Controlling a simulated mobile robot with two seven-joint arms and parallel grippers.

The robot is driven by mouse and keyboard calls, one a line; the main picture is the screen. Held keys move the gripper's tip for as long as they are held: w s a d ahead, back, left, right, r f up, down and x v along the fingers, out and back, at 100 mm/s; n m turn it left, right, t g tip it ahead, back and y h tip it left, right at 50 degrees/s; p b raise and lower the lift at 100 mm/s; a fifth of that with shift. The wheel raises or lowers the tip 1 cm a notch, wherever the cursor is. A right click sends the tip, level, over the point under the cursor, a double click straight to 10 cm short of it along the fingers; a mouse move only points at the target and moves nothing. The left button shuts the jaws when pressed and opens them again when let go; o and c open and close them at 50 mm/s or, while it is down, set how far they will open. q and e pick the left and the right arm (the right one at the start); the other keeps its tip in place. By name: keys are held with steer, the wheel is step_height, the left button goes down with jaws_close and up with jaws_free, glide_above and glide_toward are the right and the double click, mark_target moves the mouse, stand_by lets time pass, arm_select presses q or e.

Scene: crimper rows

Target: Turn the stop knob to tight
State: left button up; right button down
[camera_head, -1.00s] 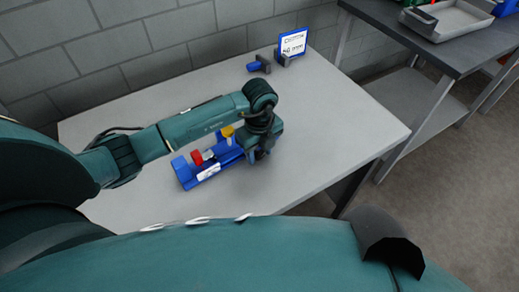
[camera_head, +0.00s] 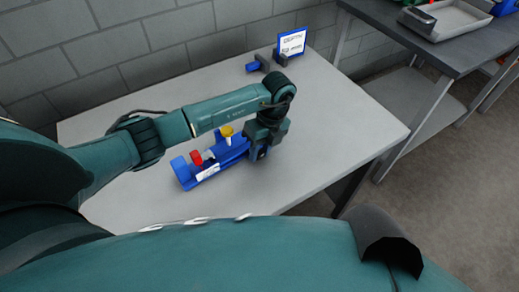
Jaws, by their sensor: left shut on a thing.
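A blue crimper device (camera_head: 186,176) lies on the light grey table. It carries a red part (camera_head: 196,157), a white label (camera_head: 208,172) and a yellow part (camera_head: 226,131). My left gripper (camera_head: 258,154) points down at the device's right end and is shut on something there. The arm's wrist hides what it holds, so I cannot see the stop knob or its setting clearly. My right gripper is not in view.
A blue-framed sign (camera_head: 292,42) and a small blue and grey clamp-like object (camera_head: 262,63) stand at the table's back. The grey table (camera_head: 340,130) is clear to the right. A dark bench (camera_head: 450,50) bears a grey tray (camera_head: 452,20).

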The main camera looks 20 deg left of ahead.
arm_select(q)
steer(key=o, duration=1)
steer(key=shift+c, duration=0.2)
